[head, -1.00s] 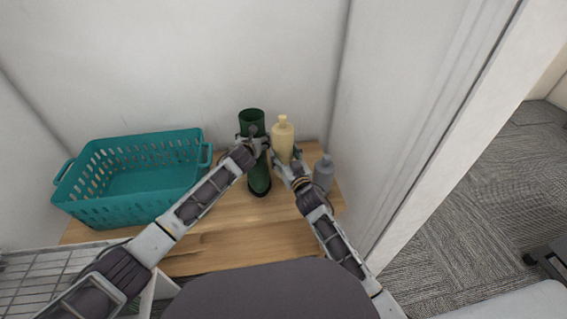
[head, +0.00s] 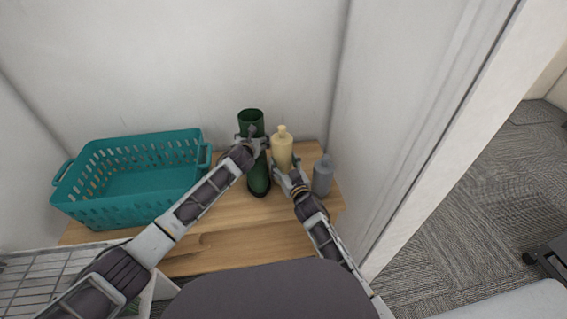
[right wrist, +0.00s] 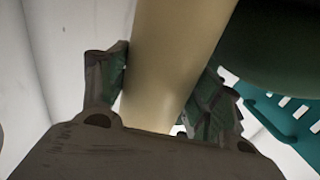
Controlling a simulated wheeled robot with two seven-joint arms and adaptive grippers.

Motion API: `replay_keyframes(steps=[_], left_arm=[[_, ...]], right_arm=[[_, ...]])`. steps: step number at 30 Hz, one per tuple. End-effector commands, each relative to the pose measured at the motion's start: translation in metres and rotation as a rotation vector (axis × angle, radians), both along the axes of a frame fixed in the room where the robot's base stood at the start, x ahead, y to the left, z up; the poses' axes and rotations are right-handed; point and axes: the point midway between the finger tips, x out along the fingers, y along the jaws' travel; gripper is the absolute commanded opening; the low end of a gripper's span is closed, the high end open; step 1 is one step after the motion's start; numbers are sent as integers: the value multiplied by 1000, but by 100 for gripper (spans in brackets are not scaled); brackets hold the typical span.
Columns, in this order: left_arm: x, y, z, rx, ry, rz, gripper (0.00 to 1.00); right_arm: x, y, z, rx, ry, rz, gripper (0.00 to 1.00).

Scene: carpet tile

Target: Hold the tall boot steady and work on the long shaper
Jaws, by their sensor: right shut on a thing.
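The tall boot (head: 251,119) is dark green and stands upright on the wooden top, its open shaft upward. My left gripper (head: 254,138) is at the boot's shaft with finger parts on both sides; how tightly they close is unclear. The long shaper (head: 281,150) is cream, with a narrow knobbed top, and is upright just right of the boot. My right gripper (head: 287,173) is shut on its lower part. In the right wrist view the shaper (right wrist: 170,60) sits between the two fingers (right wrist: 160,95). Its lower end is hidden in the head view.
A teal perforated basket (head: 130,205) stands on the left of the wooden top (head: 245,237). A grey bottle (head: 322,178) stands close to the right of my right gripper. Walls rise behind and to the right. The front middle of the top is clear.

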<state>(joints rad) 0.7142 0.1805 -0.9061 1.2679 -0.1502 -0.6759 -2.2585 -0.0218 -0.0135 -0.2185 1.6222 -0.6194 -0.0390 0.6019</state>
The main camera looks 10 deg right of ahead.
Motion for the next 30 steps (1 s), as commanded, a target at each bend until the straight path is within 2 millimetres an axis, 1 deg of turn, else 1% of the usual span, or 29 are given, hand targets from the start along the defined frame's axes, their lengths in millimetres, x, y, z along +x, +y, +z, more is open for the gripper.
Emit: replay_keyframes(steps=[10, 11, 15, 26, 30], left_arm=[[0, 0, -1, 0, 2, 1, 63], [0, 0, -1, 0, 2, 0, 63], [0, 0, -1, 0, 2, 0, 63], [0, 0, -1, 0, 2, 0, 63], [0, 0, -1, 0, 2, 0, 63]], right_arm=[[0, 0, -3, 0, 0, 0, 38], [0, 0, -3, -1, 0, 0, 68], [0, 0, -3, -1, 0, 0, 86], [0, 0, -2, -1, 0, 0, 86], [0, 0, 1, -1, 0, 0, 86]])
